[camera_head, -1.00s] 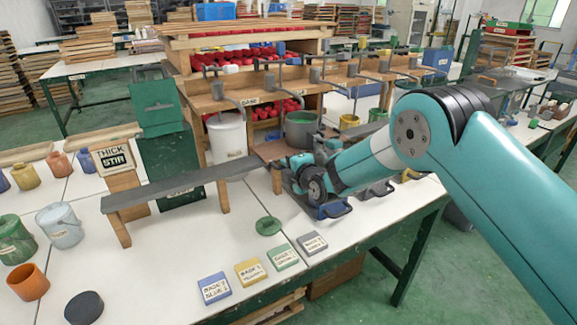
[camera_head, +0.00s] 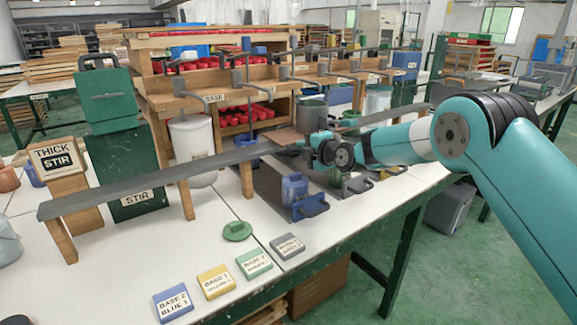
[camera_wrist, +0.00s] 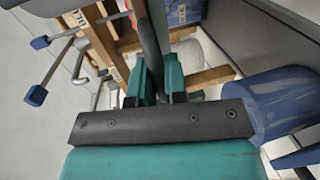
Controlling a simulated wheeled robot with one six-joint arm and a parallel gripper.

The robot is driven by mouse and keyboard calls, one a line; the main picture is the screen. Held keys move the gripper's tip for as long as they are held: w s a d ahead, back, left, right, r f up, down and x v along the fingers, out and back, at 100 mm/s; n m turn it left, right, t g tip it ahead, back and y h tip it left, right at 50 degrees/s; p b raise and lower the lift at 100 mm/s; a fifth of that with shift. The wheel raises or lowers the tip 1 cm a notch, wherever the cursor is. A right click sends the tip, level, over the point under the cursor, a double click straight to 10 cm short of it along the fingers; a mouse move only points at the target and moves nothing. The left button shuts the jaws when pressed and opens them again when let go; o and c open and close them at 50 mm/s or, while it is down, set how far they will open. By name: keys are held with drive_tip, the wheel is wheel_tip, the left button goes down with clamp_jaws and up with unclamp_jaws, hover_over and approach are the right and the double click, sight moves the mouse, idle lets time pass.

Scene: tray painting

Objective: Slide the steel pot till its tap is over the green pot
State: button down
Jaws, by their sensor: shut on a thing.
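A grey steel-looking pot (camera_head: 313,113) stands upright by the wooden rack, with green showing at its rim. A brown board (camera_head: 284,136) is beside its foot. My gripper (camera_head: 322,148) is just below and in front of this pot. In the wrist view, its teal fingers (camera_wrist: 158,82) are shut on a dark bar (camera_wrist: 148,35); I cannot tell what the bar belongs to. The pot's tap is not clear, being small and partly behind my gripper. I cannot clearly pick out a separate green pot.
A long grey plank (camera_head: 150,180) on wooden legs runs across the table toward my gripper. A white pail (camera_head: 192,148) stands left of the grey pot. Levers hang along the rack. A green disc (camera_head: 237,230) and several labelled cards (camera_head: 215,281) lie in front.

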drive_tip(key=shift+w+d+b, duration=0.45)
drive_tip(key=shift+w+d, duration=0.5)
drive_tip(key=shift+d, duration=0.3)
drive_tip(key=c, duration=1.2)
unclamp_jaws()
drive_tip(key=shift+a, duration=0.15)
drive_tip(key=shift+s, duration=0.1)
drive_tip(key=b+v, duration=0.2)
drive_tip(key=v, duration=1.5)
drive_tip(key=shift+s+r+b, duration=0.1)
drive_tip(key=shift+b, duration=0.2)
